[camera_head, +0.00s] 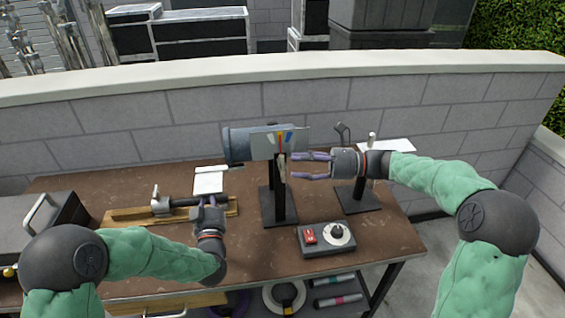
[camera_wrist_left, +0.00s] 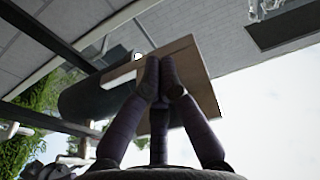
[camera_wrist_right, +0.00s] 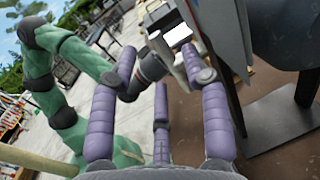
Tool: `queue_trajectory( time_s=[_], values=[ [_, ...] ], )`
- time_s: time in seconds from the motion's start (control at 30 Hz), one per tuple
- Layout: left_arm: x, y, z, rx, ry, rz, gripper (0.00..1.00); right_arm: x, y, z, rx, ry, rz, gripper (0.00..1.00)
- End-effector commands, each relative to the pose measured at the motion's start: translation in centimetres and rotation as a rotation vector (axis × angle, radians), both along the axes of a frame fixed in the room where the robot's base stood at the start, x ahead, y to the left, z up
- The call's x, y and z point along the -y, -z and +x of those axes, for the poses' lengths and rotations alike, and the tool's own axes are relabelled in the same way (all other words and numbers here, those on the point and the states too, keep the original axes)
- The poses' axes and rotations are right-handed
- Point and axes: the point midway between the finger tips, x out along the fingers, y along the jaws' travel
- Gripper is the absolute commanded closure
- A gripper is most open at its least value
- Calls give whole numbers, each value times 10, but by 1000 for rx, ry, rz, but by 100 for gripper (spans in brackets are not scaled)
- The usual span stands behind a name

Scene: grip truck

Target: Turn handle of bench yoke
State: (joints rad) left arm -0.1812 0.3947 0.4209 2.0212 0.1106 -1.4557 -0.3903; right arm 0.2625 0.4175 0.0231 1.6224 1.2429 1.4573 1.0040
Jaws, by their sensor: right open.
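The device that seems to be the bench yoke is a grey cylinder (camera_head: 236,146) with a flat plate (camera_head: 270,131) on a black stand. A pale rod, perhaps its handle (camera_head: 282,167), hangs below the plate. My right gripper (camera_head: 304,165) is open just right of the rod, its fingers pointing left. In the right wrist view a pale rod (camera_wrist_right: 162,47) shows by the fingertips; I cannot tell whether they touch it. My left gripper (camera_head: 210,201) is low over the bench, left of the stand. In the left wrist view its fingertips (camera_wrist_left: 158,75) are together, with nothing visible between them.
The brown bench (camera_head: 350,238) holds a grey control box (camera_head: 326,239) with a red switch and dial. A wooden board with a clamp-like tool (camera_head: 160,206) lies left. A second stand (camera_head: 360,198) is behind my right wrist. A low block wall (camera_head: 420,120) runs behind.

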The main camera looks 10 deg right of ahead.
Motion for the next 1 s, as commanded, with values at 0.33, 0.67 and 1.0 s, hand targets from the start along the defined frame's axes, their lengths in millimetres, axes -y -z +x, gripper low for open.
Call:
queue_trajectory(
  time_s=[0.33,0.67,1.0],
  values=[
    [0,0,0,0,0,0,100,-43,0,8,0,-1,-1,53],
    [0,0,0,0,0,0,100,-48,0,10,0,0,-1,53],
    [0,0,0,0,0,0,100,-48,0,10,0,0,-1,100]
  ],
)
